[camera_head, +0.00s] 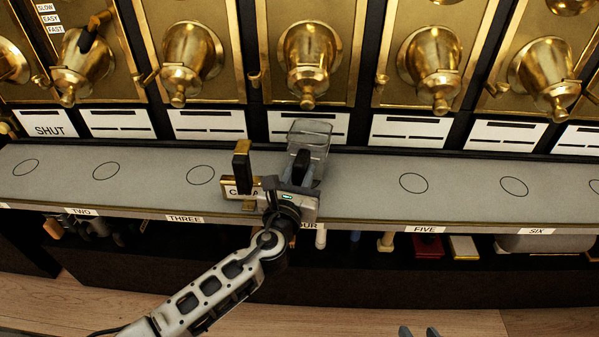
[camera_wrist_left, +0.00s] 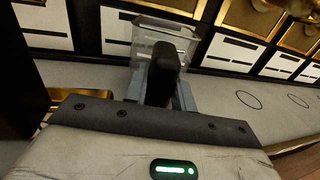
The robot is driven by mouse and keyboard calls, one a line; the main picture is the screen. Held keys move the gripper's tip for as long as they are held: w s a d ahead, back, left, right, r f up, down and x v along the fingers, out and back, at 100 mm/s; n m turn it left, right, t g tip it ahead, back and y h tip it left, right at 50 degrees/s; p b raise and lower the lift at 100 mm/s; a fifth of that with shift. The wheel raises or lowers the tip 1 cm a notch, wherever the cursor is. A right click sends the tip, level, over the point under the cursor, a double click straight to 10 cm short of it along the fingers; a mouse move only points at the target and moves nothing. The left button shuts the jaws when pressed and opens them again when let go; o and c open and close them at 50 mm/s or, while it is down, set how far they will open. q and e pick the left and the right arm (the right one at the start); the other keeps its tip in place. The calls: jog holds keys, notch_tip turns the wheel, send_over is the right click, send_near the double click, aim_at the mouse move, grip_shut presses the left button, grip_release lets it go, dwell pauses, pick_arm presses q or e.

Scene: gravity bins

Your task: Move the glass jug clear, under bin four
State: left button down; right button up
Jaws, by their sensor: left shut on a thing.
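The clear glass jug (camera_head: 311,131) stands at the shelf (camera_head: 355,190) by the label FOUR, below the brass spout (camera_head: 308,62) of the middle bin. My left gripper (camera_head: 302,165) is shut on the jug from the front. The gripper hides the jug's lower part, so I cannot tell whether its base touches the shelf. No ring mark shows around the jug. Two grey fingertips of my right gripper (camera_head: 418,331) show apart at the bottom edge, with nothing visible between them.
A brass sign (camera_head: 238,188) with an upright dark and brass block (camera_head: 241,160) stands close left of my left gripper. Ring marks, such as the one above FIVE (camera_head: 413,183), lie bare along the shelf. Several brass spouts line the back. Various items sit under the shelf.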

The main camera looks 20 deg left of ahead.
pick_arm(q)
jog(key=shift+f+b, duration=0.45)
dwell(0.6)
jog(key=c, duration=1.2)
grip_release()
jog(key=shift+o, duration=0.6)
jog(key=shift+f, duration=0.1)
jog(key=shift+c, duration=1.2)
